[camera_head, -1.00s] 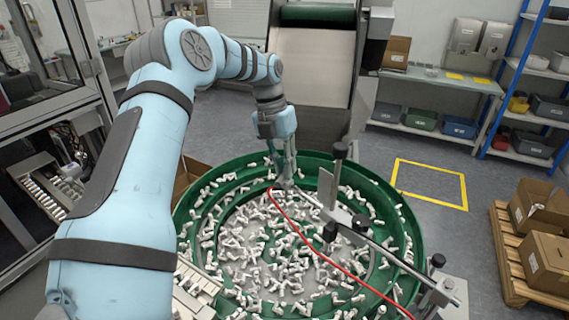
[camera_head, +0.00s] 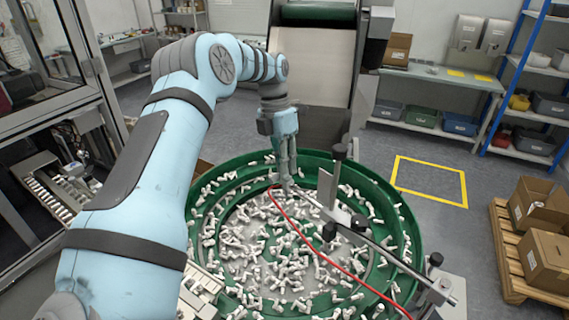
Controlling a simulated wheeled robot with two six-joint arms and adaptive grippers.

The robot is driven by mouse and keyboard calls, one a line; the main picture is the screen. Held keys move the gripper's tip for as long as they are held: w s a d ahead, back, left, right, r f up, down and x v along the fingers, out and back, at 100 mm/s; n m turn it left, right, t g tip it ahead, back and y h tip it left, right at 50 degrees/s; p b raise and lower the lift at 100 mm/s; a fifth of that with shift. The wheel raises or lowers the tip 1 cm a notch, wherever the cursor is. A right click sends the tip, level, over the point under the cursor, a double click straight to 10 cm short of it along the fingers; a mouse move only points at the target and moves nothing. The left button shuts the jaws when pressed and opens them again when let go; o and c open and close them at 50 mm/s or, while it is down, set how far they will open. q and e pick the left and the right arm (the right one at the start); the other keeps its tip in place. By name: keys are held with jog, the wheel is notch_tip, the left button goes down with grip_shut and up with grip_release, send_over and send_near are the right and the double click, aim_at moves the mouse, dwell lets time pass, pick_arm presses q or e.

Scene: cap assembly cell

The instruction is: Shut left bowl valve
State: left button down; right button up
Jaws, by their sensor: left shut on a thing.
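The green feeder bowl (camera_head: 410,235) stands in the middle, full of small white pieces. A metal bar (camera_head: 385,252) with a red hose (camera_head: 318,248) crosses over it. My left gripper (camera_head: 286,182) points down at the far left end of this bar, near where the red hose starts. It is shut on a small part there, which I take to be the left bowl valve; the fingers hide most of it, and its handle position cannot be told. My right gripper is not in view.
A black knob on a post (camera_head: 340,150) and a flat metal plate (camera_head: 325,187) stand up just right of my left gripper. A tall conveyor chute (camera_head: 313,75) rises behind the bowl. Cardboard boxes (camera_head: 545,258) sit on a pallet at the right.

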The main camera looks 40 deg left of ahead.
pick_arm(q)
jog(key=shift+s+f, duration=0.1)
jog(key=c, duration=1.8)
grip_release()
jog(key=shift+o, duration=1)
jog(key=shift+s+a, duration=0.1)
